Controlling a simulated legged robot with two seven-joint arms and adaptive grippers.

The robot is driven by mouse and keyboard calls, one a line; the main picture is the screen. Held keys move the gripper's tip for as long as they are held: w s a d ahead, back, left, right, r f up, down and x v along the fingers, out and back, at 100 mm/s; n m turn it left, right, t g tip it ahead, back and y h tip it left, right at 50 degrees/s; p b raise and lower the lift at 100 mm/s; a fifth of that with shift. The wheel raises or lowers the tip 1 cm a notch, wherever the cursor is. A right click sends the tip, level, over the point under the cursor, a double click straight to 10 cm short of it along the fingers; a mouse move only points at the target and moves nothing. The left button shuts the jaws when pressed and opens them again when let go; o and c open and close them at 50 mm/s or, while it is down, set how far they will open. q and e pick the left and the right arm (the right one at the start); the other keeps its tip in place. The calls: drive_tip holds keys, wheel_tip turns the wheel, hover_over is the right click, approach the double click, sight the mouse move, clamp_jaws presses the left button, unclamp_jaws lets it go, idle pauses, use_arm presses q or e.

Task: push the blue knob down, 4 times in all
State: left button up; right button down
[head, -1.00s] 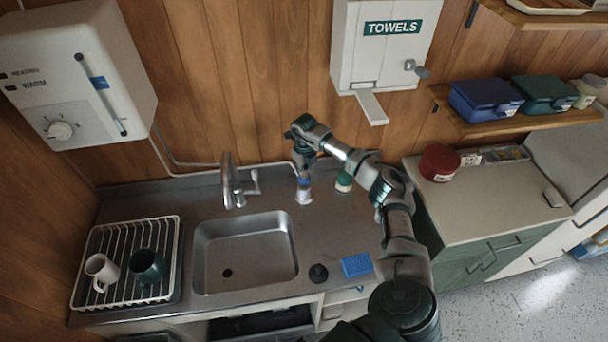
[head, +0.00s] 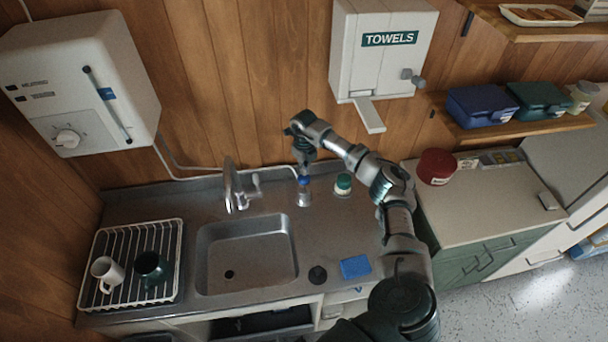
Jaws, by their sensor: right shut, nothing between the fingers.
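The blue knob (head: 304,182) tops a small pale dispenser (head: 304,197) on the steel counter, behind the right end of the sink. My right gripper (head: 306,171) points down right above the knob, shut and empty. Its fingertips are at or just over the knob; I cannot tell whether they touch. The gripper hides a little of the knob's top. My left gripper is not in view.
A green-topped bottle (head: 343,184) stands just right of the dispenser. The tap (head: 232,188) is to the left, behind the sink (head: 246,255). A towel box (head: 375,55) hangs on the wall above. A blue sponge (head: 355,267) lies at the front.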

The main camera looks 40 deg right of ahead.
idle(0.3)
wheel_tip(320, 180, up, 4)
drive_tip(key=p, duration=0.3)
drive_tip(key=shift+r, duration=0.55)
drive_tip(key=shift+w+r, duration=0.1)
drive_tip(key=shift+r, duration=0.4)
